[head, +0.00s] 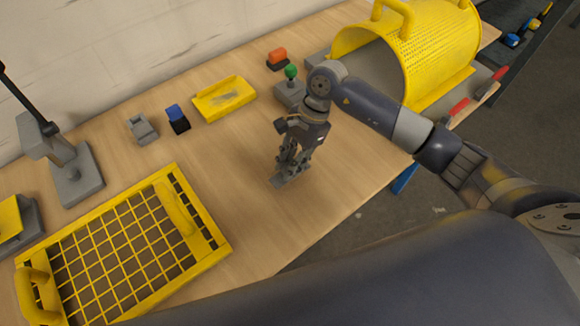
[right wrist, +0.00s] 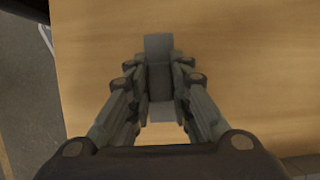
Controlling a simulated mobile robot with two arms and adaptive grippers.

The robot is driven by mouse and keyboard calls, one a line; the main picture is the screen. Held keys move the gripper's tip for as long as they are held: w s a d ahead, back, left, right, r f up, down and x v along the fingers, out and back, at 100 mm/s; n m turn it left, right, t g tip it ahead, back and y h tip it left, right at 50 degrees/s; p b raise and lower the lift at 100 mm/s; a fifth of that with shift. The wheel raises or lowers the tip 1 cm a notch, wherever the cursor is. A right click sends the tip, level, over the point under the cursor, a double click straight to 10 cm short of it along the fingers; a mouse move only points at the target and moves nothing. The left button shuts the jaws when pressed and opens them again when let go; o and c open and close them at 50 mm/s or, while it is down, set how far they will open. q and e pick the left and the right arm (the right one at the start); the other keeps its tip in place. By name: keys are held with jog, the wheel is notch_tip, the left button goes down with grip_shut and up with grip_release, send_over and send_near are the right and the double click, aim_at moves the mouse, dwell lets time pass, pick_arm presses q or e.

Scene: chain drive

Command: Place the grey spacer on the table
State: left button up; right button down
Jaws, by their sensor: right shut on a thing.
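The grey spacer (head: 281,180) is a small flat bar under my right gripper (head: 288,165) in the head view. In the right wrist view the spacer (right wrist: 158,47) lies between the two fingers of my right gripper (right wrist: 159,78), which is shut on it. Its ends stick out past the fingers. The wooden table (head: 245,225) is beneath the spacer. I cannot tell whether the spacer touches the table or hangs just above it. My left gripper is not in view.
A yellow grid tray (head: 205,215) lies to the left. Behind stand a yellow dish (head: 224,98), a blue block (head: 175,118), a grey block (head: 142,129) and a green-knobbed grey block (head: 290,92). A yellow perforated guard (head: 430,50) stands back right. Wood around the gripper is clear.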

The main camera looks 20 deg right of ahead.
jog(key=shift+s+f, duration=0.1)
jog(key=shift+f, duration=0.3)
notch_tip(320, 180, down, 2)
jog(key=shift+a+f+p, duration=0.1)
jog(key=shift+p, duration=0.5)
jog(key=shift+f, duration=0.1)
jog(key=c, duration=1.2)
grip_release()
jog(key=shift+c, duration=0.2)
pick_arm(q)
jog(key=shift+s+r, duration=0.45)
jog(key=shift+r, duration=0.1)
